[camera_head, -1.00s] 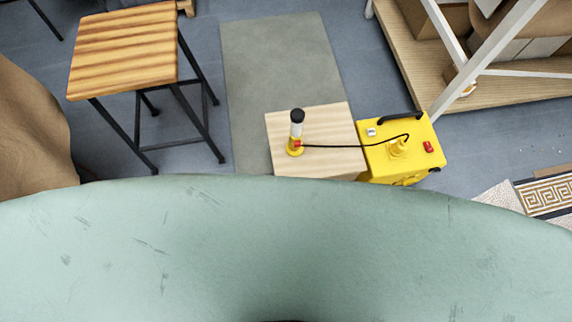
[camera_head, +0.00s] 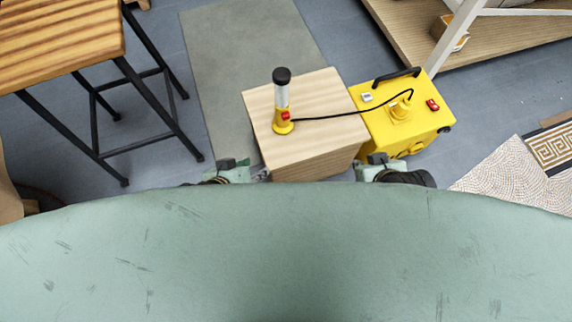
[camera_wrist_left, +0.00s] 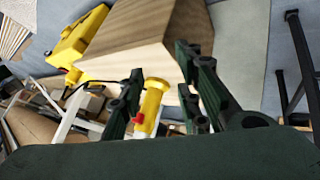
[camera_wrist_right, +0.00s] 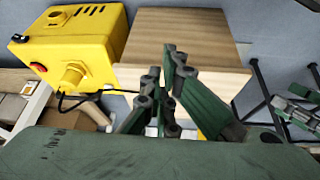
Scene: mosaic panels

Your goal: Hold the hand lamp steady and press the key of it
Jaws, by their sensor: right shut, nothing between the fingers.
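The hand lamp (camera_head: 282,97) stands upright on a light wooden block (camera_head: 315,95). It has a black cap, a clear tube, a yellow base and a red key (camera_head: 286,115). My left gripper (camera_head: 262,174) is open and empty at the block's near left edge. In the left wrist view, the lamp's yellow base (camera_wrist_left: 155,86) shows beyond the parted fingers (camera_wrist_left: 160,82), with the key (camera_wrist_left: 139,118) beside a finger. My right gripper (camera_head: 366,166) is at the block's near right side. In the right wrist view its fingers (camera_wrist_right: 160,62) are together and empty, mostly hiding the lamp.
A yellow power box (camera_head: 410,122) stands right of the block, joined to the lamp by a black cable (camera_head: 345,113). A wooden-topped stool (camera_head: 60,45) is at left. A shelf (camera_head: 400,40) stands at the back right.

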